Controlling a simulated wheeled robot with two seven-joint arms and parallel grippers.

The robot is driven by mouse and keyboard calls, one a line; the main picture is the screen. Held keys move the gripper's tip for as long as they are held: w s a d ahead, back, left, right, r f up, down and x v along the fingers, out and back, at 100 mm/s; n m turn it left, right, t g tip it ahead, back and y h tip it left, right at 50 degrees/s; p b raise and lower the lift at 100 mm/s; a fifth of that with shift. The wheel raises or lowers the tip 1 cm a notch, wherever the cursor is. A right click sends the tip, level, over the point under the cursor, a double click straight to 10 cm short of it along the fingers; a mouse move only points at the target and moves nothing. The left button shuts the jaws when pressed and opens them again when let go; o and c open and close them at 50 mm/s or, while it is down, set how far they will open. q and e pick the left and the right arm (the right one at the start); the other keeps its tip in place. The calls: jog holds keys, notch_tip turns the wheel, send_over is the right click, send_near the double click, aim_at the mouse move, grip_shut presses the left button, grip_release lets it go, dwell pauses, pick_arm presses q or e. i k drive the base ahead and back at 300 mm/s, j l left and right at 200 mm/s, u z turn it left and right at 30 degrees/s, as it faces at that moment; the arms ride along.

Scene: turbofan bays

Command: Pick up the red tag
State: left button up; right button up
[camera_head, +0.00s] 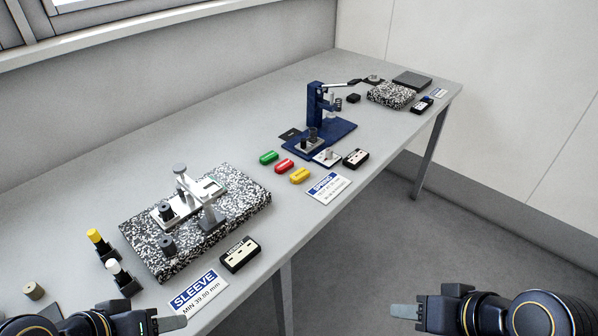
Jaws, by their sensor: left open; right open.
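The red tag (284,166) lies on the grey bench between a green tag (268,157) and a yellow tag (299,175), in a short diagonal row. My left gripper (172,322) is at the bottom left, over the near edge of the bench, well short of the red tag. My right gripper (404,311) is at the bottom right, over the floor and clear of the bench. Both are open, and no object shows between their fingers.
A speckled block with a metal fixture (255,196) stands left of the tags. A blue press (343,127) stands behind them to the right. SLEEVE (198,292) and SPRING (328,187) signs lie along the front edge. Bare bench (215,140) is free behind the tags.

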aim_at(284, 166)
jog(key=i+l+u, duration=0.25)
jog(key=i+l, duration=0.2)
jog(key=l, duration=0.25)
jog(key=i+l+u, duration=0.15)
jog(key=l, duration=0.2)
jog(key=i+l+u, duration=0.15)
jog(key=l, duration=0.25)
jog(key=i+l+u, duration=0.1)
jog(key=l, duration=0.3)
jog(key=i+l+u, duration=0.15)
jog(key=l, duration=0.3)
jog(key=i+l+u, duration=0.1)
jog(key=l, duration=0.35)
jog(key=i+l+u, duration=0.15)
jog(key=l, duration=0.3)
jog(key=i, duration=0.05)
